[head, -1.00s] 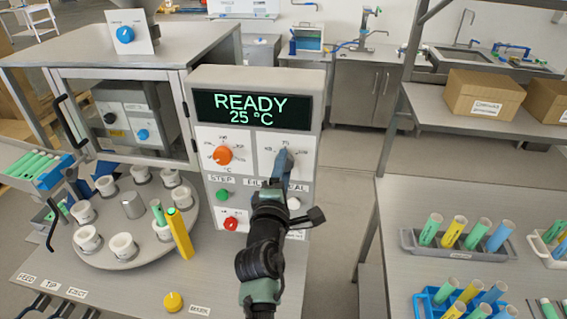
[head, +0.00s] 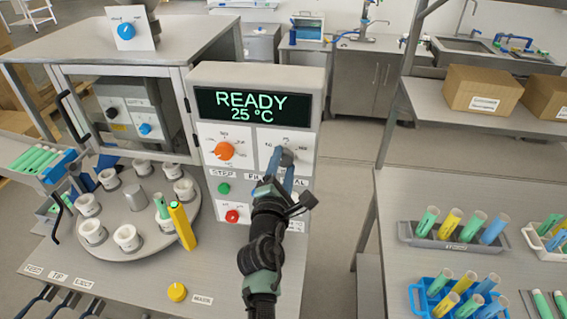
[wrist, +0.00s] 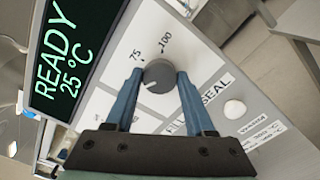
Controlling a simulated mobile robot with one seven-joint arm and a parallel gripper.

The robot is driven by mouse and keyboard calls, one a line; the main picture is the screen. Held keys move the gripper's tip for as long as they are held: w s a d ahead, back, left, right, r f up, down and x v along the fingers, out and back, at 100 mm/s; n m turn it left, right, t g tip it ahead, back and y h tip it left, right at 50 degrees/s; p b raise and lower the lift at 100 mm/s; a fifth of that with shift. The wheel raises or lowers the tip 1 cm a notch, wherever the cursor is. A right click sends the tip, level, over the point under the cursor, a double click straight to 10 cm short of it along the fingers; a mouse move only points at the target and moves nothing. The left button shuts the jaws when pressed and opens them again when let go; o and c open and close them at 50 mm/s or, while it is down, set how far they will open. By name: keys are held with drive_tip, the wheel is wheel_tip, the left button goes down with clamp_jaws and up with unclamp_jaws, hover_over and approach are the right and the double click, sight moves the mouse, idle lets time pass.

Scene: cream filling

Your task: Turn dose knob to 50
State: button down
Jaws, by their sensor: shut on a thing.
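The dose knob (head: 287,156) is a grey knob on the right-hand white panel of the machine front, below the display. In the wrist view the grey knob (wrist: 158,77) sits between my two blue fingers, and the labels 75 and 100 show above it. A small pale mark shows on the knob's lower left; the 50 label cannot be made out. My gripper (head: 284,163) is shut on the knob, one finger on each side of it. The display (head: 252,105) reads READY 25 °C.
An orange knob (head: 223,151) is left of the dose knob. Below it are a green button (head: 224,188) and a red knob (head: 232,216). A carousel of white jars (head: 155,225) stands left, with a yellow bar (head: 182,227) near its edge. A right-hand bench holds tube racks.

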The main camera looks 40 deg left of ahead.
drive_tip(key=shift+c, duration=1.3)
unclamp_jaws()
drive_tip(key=p+v, duration=0.6)
drive_tip(key=v, duration=0.7)
drive_tip(key=shift+p, duration=0.35)
